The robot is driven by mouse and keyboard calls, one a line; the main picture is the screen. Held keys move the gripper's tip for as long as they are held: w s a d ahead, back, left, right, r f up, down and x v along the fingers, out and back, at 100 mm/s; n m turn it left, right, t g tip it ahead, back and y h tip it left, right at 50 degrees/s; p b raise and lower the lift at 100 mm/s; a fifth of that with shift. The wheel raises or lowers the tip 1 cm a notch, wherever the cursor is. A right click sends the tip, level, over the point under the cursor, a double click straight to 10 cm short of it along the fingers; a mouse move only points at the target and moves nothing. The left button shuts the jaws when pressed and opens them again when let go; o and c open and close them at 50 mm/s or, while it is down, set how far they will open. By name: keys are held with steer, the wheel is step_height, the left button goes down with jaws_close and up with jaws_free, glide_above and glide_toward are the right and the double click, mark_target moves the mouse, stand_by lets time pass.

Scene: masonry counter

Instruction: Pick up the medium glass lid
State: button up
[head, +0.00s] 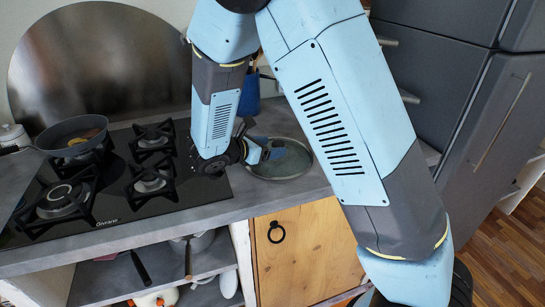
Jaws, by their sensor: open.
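A round, flat, grey-green disc with a raised rim, which looks like the glass lid (293,166), lies on the grey counter to the right of the stove. My gripper (268,151) is at the end of my blue arm, low over the left and middle part of the lid. Its jaws are open. Part of the lid's left side and its middle is hidden behind the gripper. I cannot tell whether the fingers touch the lid or straddle a knob.
A black gas stove (110,192) with several burners fills the counter at left. A frying pan (70,134) with food sits on its back left burner. A blue object (249,104) stands behind my gripper. A grey fridge (440,75) is at right. Pans sit on the shelf below.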

steer(key=shift+w+d+f, duration=0.3)
steer(key=shift+w+d, duration=0.1)
steer(key=shift+d, duration=0.15)
jaws_close()
